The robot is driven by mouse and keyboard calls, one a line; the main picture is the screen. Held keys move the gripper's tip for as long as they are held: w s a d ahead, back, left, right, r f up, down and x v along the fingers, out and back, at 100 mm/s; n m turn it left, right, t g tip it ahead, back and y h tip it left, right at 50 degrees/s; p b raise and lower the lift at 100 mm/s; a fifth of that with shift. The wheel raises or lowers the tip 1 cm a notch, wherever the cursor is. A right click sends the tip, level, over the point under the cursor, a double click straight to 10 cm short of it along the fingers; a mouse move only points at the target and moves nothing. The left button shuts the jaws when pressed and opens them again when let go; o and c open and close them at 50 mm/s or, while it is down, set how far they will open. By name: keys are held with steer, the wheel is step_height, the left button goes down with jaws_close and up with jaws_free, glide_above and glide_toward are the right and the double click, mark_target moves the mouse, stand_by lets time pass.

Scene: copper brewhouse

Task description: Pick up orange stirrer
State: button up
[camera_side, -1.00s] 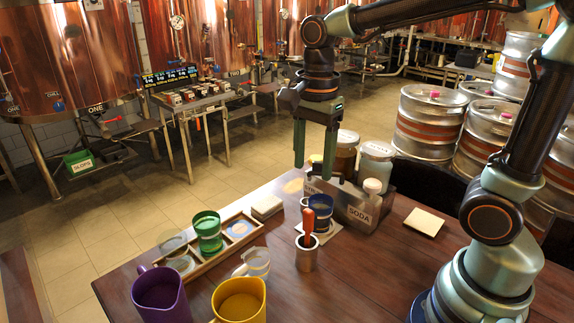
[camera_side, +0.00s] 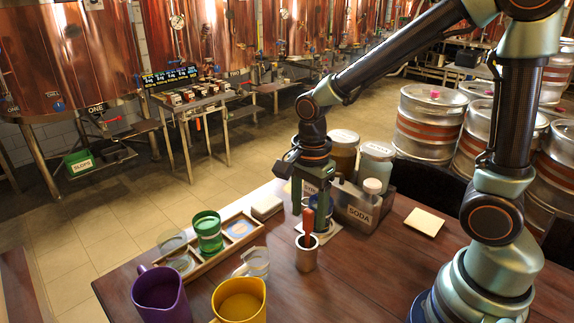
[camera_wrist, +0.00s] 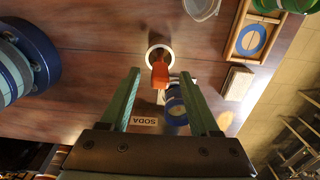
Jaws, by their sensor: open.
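The orange stirrer (camera_side: 308,222) stands nearly upright in a small metal cup (camera_side: 306,257) on the wooden table. My gripper (camera_side: 309,210) points down, with its fingers just above and behind the stirrer in the side view; how far apart they are in depth I cannot tell. In the wrist view the stirrer (camera_wrist: 160,72) shows between the two open fingertips (camera_wrist: 160,78), with the white cup rim (camera_wrist: 160,48) beyond it. The fingers hold nothing. My gripper partly hides a blue cup, which shows in the wrist view (camera_wrist: 177,112).
A grey caddy labelled SODA (camera_side: 357,214) with jars stands close behind right. A wooden tray (camera_side: 205,262) with a green cup (camera_side: 208,232) lies left. Purple (camera_side: 160,295) and yellow (camera_side: 239,303) mugs stand at front left.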

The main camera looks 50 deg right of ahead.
steer(key=shift+f, duration=0.5)
jaws_close()
steer(key=shift+r, duration=0.15)
